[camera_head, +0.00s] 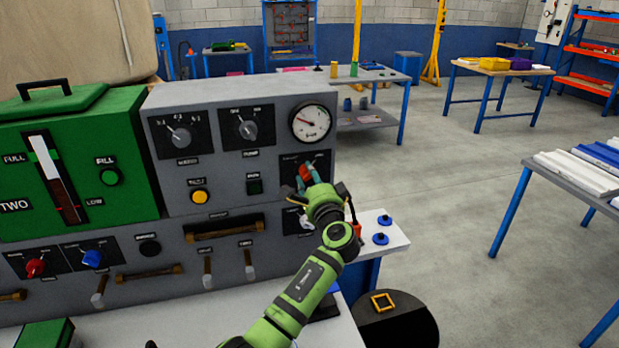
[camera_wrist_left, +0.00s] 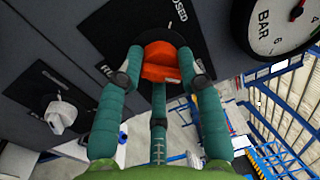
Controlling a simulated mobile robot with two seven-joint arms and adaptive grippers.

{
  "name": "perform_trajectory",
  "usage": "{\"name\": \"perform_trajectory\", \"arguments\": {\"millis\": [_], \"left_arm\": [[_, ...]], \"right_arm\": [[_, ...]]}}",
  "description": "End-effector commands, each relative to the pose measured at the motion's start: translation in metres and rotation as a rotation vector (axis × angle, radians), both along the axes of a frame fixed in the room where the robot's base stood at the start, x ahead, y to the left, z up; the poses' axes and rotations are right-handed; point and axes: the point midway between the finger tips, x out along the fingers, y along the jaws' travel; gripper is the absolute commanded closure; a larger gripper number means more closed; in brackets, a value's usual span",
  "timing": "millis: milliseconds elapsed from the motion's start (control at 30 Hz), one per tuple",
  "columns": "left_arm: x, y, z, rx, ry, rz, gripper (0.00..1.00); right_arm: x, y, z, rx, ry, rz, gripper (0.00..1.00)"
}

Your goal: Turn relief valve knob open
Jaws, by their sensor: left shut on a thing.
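The relief valve knob (camera_wrist_left: 160,62) is orange-red and sits on a black plate marked "CLOSED" in the left wrist view. In the head view the knob (camera_head: 305,173) is small and partly hidden by my fingers, under the round gauge. My left gripper (camera_wrist_left: 161,68) has its teal fingers on both sides of the knob and is shut on it. In the head view the left gripper (camera_head: 309,180) reaches the grey panel's right part. The full plate lettering is partly covered. My right gripper does not show.
A pressure gauge (camera_head: 310,122) is just above the knob, and a white knob (camera_wrist_left: 60,115) is on the neighbouring plate. The grey panel (camera_head: 236,95) also bears two dials and a yellow button (camera_head: 200,197). A green box (camera_head: 75,160) stands left. The floor to the right is open.

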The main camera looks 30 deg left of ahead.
Motion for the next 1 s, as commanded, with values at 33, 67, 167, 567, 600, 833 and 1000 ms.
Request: {"name": "perform_trajectory", "arguments": {"millis": [33,67,167,567,600,833,1000], "left_arm": [[0.001,-0.001,0.005,0.008,-0.006,-0.004,0.96],[0.001,-0.001,0.005,0.008,-0.006,-0.004,0.96],[0.001,-0.001,0.005,0.007,-0.007,-0.004,0.59],[0.0,-0.001,0.001,0.002,-0.003,-0.002,0.39],[-0.001,-0.003,0.001,0.001,-0.002,-0.002,0.39],[-0.024,-0.031,-0.003,-0.002,-0.002,-0.006,0.39],[-0.048,-0.059,-0.006,0.0,-0.002,-0.005,0.39]], "right_arm": [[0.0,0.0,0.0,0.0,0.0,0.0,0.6],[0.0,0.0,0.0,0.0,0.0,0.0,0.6],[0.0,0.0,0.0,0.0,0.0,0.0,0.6],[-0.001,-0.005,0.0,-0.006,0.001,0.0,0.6],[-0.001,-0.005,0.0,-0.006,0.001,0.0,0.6],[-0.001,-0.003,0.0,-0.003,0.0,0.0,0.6],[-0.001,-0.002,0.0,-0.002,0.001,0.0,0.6]]}}
